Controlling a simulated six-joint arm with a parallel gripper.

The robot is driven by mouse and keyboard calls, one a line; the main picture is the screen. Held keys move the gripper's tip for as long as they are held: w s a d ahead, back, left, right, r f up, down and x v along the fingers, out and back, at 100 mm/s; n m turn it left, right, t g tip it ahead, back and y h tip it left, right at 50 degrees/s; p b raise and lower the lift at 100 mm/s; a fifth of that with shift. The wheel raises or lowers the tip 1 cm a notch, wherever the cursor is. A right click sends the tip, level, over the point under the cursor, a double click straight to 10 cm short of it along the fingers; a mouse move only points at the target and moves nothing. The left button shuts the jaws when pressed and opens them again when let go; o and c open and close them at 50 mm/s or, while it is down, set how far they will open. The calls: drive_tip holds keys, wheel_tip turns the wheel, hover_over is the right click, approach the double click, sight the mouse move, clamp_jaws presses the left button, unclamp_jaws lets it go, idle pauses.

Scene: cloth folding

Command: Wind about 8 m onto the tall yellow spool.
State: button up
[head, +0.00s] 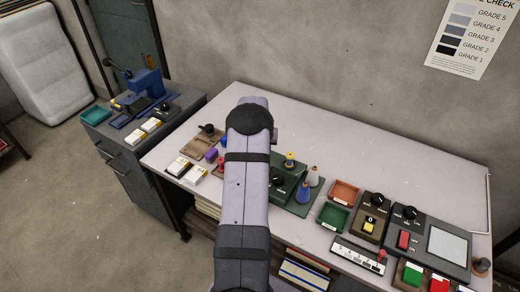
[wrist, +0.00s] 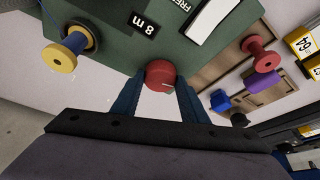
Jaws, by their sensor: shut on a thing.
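The yellow spool (wrist: 62,58) sits on a dark round seat on the green winder (wrist: 110,14) in the wrist view, with blue around its middle. It also shows upright on the winder in the head view (head: 290,159). A black display (wrist: 144,23) reads "8 m". In the head view my arm hides my gripper and the knob.
Trays and control boxes fill the right front. The back of the table (head: 350,135) is clear.

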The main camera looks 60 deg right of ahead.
drive_tip(key=o, duration=1.1)
drive_tip(key=shift+r, duration=0.15)
drive_tip(key=shift+b+v, duration=1.1)
drive_tip(key=shift+v, duration=2.4)
drive_tip(key=shift+a, duration=0.1)
